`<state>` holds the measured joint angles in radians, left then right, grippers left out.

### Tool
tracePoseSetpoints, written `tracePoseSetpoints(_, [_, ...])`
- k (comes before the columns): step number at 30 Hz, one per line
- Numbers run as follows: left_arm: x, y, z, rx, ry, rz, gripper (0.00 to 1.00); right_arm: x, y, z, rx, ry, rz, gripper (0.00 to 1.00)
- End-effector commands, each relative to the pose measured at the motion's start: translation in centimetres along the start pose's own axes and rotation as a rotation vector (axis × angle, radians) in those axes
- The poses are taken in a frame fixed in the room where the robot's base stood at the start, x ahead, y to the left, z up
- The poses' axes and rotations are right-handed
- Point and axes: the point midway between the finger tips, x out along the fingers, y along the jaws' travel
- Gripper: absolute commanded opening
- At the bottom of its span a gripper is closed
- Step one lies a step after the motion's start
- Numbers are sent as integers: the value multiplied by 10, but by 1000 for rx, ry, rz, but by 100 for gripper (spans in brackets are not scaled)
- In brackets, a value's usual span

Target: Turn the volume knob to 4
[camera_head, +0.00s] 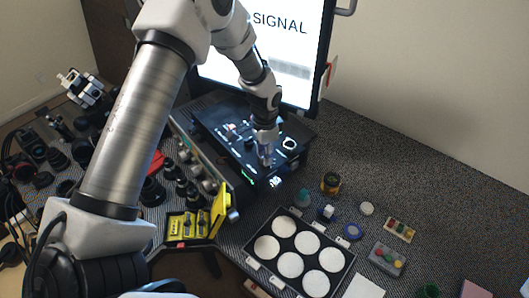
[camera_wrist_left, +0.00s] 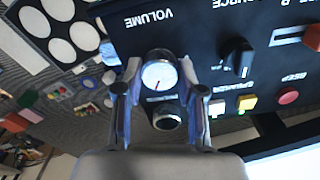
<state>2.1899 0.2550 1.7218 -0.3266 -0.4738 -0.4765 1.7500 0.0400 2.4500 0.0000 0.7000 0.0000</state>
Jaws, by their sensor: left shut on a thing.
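The volume knob (camera_wrist_left: 159,73) is a round knob with a pale face and a red pointer mark, under the label VOLUME on a black panel in the left wrist view. The panel reads upside down there, and I cannot read the knob's number. My left gripper (camera_wrist_left: 158,95) has one finger on each side of the knob and is shut on it. In the head view my left gripper (camera_head: 266,158) reaches down onto the black device (camera_head: 228,130) and hides the knob. My right gripper is not in view.
On the panel, a black selector (camera_wrist_left: 239,57), a yellow button (camera_wrist_left: 247,102) and a red button (camera_wrist_left: 289,95) sit beside the knob. A round black fitting (camera_wrist_left: 166,118) is close to the fingers. A screen (camera_head: 285,45) stands behind; a tray of white discs (camera_head: 252,265) lies in front.

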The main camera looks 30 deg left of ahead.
Motion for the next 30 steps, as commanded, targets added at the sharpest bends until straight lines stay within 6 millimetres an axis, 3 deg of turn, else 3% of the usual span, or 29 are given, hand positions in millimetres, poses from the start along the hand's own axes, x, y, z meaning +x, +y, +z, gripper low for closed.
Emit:
tracePoseSetpoints(4, [3, 2, 2, -1, -7, 5, 4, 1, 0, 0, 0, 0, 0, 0])
tracePoseSetpoints(5, [3, 2, 2, -1, -7, 5, 49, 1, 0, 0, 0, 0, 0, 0])
tracePoseSetpoints(6, [3, 2, 2, -1, -6, 5, 63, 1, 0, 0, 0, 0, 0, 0])
tracePoseSetpoints(18, [-6, 0, 0, -2, 0, 0, 64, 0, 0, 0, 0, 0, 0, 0])
tracePoseSetpoints(23, [-38, 0, -1, -2, 2, -1, 64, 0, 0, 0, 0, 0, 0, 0])
tracePoseSetpoints(30, [-97, 0, -1, -1, 0, 0, 64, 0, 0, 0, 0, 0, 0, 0])
